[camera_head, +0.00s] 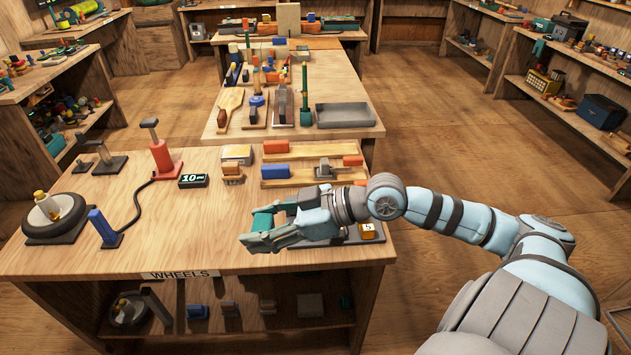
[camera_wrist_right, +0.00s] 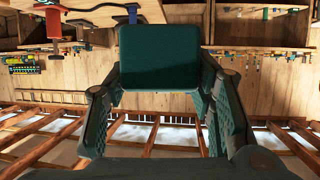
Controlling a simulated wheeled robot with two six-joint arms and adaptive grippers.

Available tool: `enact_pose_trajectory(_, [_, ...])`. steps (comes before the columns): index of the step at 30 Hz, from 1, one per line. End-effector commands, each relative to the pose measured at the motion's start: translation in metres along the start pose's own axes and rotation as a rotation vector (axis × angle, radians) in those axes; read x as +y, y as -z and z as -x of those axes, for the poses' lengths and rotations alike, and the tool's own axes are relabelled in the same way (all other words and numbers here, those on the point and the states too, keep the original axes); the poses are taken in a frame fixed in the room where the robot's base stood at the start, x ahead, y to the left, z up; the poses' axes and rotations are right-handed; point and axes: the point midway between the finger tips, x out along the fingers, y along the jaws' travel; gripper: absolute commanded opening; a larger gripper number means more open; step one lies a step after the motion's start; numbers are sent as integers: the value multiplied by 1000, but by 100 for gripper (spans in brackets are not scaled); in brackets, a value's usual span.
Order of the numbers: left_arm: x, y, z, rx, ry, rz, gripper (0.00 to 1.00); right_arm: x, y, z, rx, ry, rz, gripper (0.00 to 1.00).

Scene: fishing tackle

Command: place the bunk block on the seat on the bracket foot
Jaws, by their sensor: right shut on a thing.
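My right gripper (camera_head: 262,232) reaches in from the right over the front of the bench (camera_head: 190,255). It is shut on a dark green block (camera_head: 264,218), which I take to be the bunk block. In the right wrist view the block (camera_wrist_right: 158,57) sits between the two fingers, its broad face toward the camera. A dark grey plate (camera_head: 349,237) lies partly hidden under the gripper; I cannot tell whether it is the bracket foot. A grey bracket-like piece (camera_head: 108,163) stands on the bench's left side. The seat is not clearly seen. My left gripper is not in view.
A red jack (camera_head: 162,157), a numbered display (camera_head: 193,181) and a blue post (camera_head: 103,228) stand left of the gripper. A wheel (camera_head: 52,215) lies far left. Wooden trays (camera_head: 300,180) lie behind. The bench's front middle is clear.

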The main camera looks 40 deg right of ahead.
Motion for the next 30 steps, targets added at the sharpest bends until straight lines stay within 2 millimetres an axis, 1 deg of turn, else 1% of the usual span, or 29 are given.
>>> enact_pose_trajectory(1, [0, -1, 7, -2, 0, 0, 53, 25, 10, 2, 7, -67, -25, 19])
enact_pose_trajectory(2, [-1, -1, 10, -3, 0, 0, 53, 42, 13, 2, 7, -116, -46, 19])
enact_pose_trajectory(3, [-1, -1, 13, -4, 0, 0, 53, 66, 18, 5, 9, -189, -76, 19])
enact_pose_trajectory(5, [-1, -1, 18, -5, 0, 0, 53, 102, 26, 10, 10, -308, -126, 19])
enact_pose_trajectory(6, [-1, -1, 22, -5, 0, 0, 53, 126, 31, 15, 11, -393, -163, 19])
enact_pose_trajectory(9, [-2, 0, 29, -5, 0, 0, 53, 179, 44, 31, 13, -607, -255, 19])
enact_pose_trajectory(12, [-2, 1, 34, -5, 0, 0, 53, 216, 52, 47, 10, -786, -332, 19])
enact_pose_trajectory(15, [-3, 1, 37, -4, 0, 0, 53, 236, 57, 58, 7, -904, -380, 19])
enact_pose_trajectory(16, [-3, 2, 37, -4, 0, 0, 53, 240, 56, 60, 6, -927, -388, 19])
enact_pose_trajectory(17, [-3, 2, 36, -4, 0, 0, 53, 242, 54, 61, 5, -944, -395, 19])
enact_pose_trajectory(19, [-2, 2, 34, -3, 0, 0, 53, 245, 43, 59, 0, -963, -403, 19])
enact_pose_trajectory(20, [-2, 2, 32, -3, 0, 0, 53, 246, 36, 56, -1, -965, -403, 19])
enact_pose_trajectory(23, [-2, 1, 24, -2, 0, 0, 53, 245, 1, 42, -5, -965, -403, 19])
enact_pose_trajectory(24, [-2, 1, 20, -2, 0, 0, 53, 245, -15, 36, -5, -963, -404, 19])
enact_pose_trajectory(27, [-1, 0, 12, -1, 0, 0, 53, 245, -51, 20, -3, -963, -402, 19])
enact_pose_trajectory(30, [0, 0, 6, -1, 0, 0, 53, 245, -77, 10, -2, -963, -400, 19])
